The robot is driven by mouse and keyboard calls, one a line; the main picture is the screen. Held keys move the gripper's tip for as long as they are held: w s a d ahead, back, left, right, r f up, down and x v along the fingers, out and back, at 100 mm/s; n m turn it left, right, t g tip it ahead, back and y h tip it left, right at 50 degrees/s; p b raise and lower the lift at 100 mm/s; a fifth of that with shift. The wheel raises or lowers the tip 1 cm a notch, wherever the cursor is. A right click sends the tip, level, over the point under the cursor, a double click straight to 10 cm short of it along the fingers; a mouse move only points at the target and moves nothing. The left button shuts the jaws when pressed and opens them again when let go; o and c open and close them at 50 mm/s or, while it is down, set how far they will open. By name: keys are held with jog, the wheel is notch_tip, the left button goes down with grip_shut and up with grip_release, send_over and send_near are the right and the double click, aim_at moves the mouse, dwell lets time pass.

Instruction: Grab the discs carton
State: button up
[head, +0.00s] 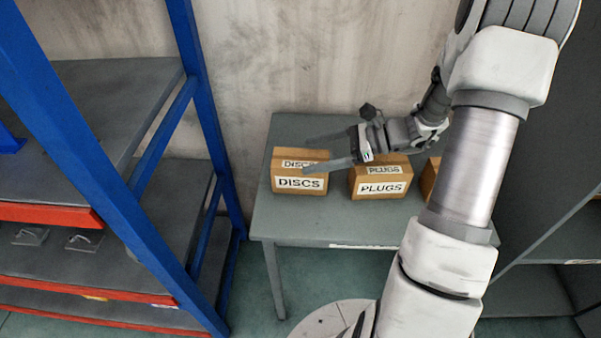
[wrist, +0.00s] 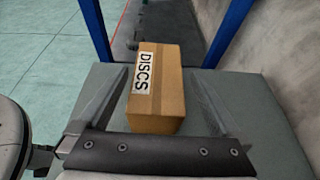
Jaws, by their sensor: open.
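The discs carton (head: 290,170) is a brown box with white DISCS labels, standing at the left end of a grey table (head: 300,225). In the wrist view the carton (wrist: 169,90) lies between the two fingers of my gripper (wrist: 163,92), with one finger to each side. My gripper (head: 325,152) is open, its fingers pointing left toward the carton. In the head view the fingers overlap the carton's upper right part. I cannot tell whether either finger touches it.
The plugs carton (head: 380,178) stands just right of the discs carton, under my gripper. Another carton (head: 429,178) is partly hidden behind my arm. A blue-posted shelf rack (head: 205,110) stands close left of the table, and a wall is behind. The table's front strip is clear.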

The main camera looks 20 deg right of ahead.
aim_at(303, 158)
jog(key=b+x, duration=0.1)
jog(key=x, duration=0.3)
jog(key=shift+s+f, duration=0.15)
jog(key=shift+f, duration=0.05)
jog(key=shift+c, duration=0.3)
